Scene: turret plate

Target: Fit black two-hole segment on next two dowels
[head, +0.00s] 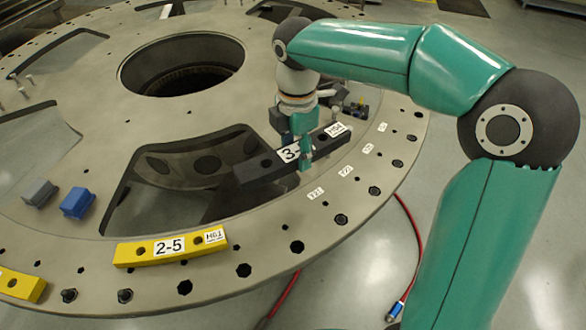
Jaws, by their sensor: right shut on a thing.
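The black segment (258,169) is a long bar with a white label starting "3-" and a smaller white tag at its far right end. A dark hole shows near its left end. My right gripper (304,152) reaches down from above and is shut on the middle of the bar, covering part of the label. The bar lies across the right side of a plate cutout and the turret plate's rim (262,222); I cannot tell whether it touches the plate. I cannot make out the dowels under or near the bar. My left gripper is not in view.
A yellow segment (133,254) marked 2-5 sits on the rim, with another yellow piece (20,285) at far left. Blue (77,203) and grey (40,193) blocks stand on the plate. Small dark parts (358,106) are behind my gripper. A red hose (412,232) lies on the floor.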

